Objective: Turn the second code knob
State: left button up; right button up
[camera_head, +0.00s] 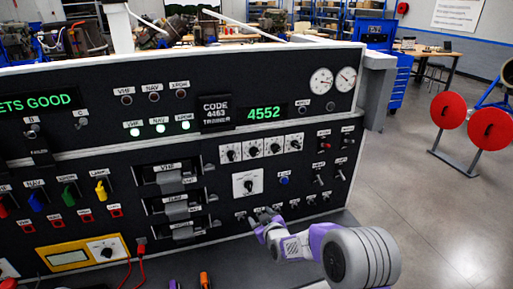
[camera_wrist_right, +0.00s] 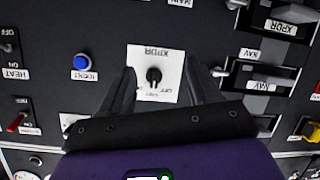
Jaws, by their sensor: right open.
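Four small code knobs on white plates form a row in the head view; the second code knob (camera_head: 252,150) is left of the row's middle. The green display (camera_head: 265,113) above reads 4552, and the code card (camera_head: 215,113) reads 4463. My right gripper (camera_head: 264,216) is in front of the panel, below the row and below the larger XPDR knob (camera_head: 246,184). In the right wrist view, its two fingers (camera_wrist_right: 160,72) are open and empty, appearing on either side of the XPDR knob (camera_wrist_right: 153,75); contact cannot be told. My left gripper is not in view.
A blue IDENT button (camera_head: 284,180) and several toggle switches (camera_head: 325,146) lie right of the XPDR knob. Levers (camera_head: 172,181) stick out to its left. A yellow-framed meter (camera_head: 68,257) with red leads is lower left. Open floor lies right of the panel.

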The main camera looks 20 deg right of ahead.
aim_at(255, 154)
jog(key=w+d+r+n+t+p, duration=0.1)
jog(key=w+r+t, duration=0.1)
jog(key=r, duration=0.7)
jog(key=w+d+r+n+t, duration=0.1)
jog(key=r+t, duration=0.1)
jog(key=r, duration=0.7)
jog(key=shift+w+a+p, duration=0.15)
jog(key=shift+w+p, duration=0.15)
jog(key=shift+w, duration=1.7)
jog(key=shift+w+a+p, duration=0.1)
jog(key=shift+w+p, duration=0.15)
jog(key=shift+w, duration=1.7)
jog(key=c, duration=1)
jog(key=n+b, duration=0.1)
jog(key=b, duration=0.1)
jog(key=n+b, duration=0.2)
jog(key=shift+a+f+n, duration=0.1)
jog(key=shift+f+n, duration=0.1)
jog(key=shift+n, duration=0.1)
jog(key=shift+c, duration=0.2)
jog(key=shift+r+n+b, duration=0.15)
jog(key=shift+n+b, duration=1.9)
jog(key=shift+n, duration=0.15)
